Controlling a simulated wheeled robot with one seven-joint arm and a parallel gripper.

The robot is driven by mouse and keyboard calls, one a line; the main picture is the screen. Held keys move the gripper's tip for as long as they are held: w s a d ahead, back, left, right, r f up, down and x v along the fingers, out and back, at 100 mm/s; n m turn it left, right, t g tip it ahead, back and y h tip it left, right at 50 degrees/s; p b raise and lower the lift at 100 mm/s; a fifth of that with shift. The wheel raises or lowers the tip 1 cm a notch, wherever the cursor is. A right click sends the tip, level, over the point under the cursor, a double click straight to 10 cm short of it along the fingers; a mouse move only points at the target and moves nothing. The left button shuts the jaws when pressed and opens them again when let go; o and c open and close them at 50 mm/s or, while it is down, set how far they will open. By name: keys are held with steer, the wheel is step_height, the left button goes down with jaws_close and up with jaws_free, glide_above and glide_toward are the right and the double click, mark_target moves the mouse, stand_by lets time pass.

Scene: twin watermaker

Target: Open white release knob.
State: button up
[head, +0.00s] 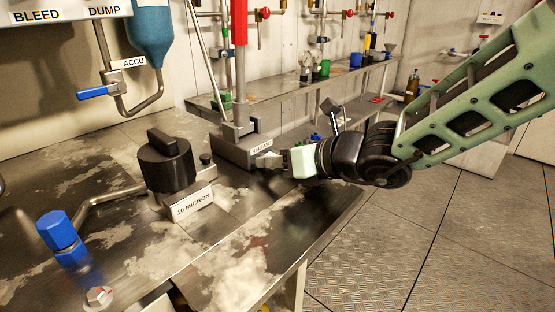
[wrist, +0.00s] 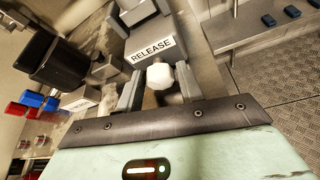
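The white release knob (wrist: 160,75) is a small faceted knob in the middle of the wrist view, just below the RELEASE label (wrist: 152,47). The label also shows on the grey block (head: 237,150) in the head view. My gripper (wrist: 159,84) is open, with one finger on each side of the knob. A gap shows between the left finger and the knob; the right finger is very close, and I cannot tell if it touches. In the head view my gripper (head: 268,161) is at the block's right end, and the knob is hard to make out there.
A black 10 MICRON valve (head: 167,162) stands left of the block, with a blue fitting (head: 62,238) at the near left. A red-sleeved lever (head: 239,25) rises from the block. A long shelf (head: 290,90) runs behind. The floor at the right is clear.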

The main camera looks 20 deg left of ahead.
steer(key=c, duration=0.7)
steer(key=n+b, duration=0.1)
steer(key=b, duration=0.3)
steer(key=shift+f+t, duration=0.3)
steer(key=shift+f, duration=0.05)
steer(key=n+t+b, duration=0.1)
steer(key=b, duration=0.5)
steer(key=shift+s+n+h, duration=0.15)
steer(key=shift+n+h, duration=0.15)
steer(key=shift+r+b, duration=0.25)
steer(key=shift+b, duration=0.8)
steer(key=shift+n+t, duration=0.3)
steer(key=shift+r, duration=0.1)
steer(key=o, duration=0.7)
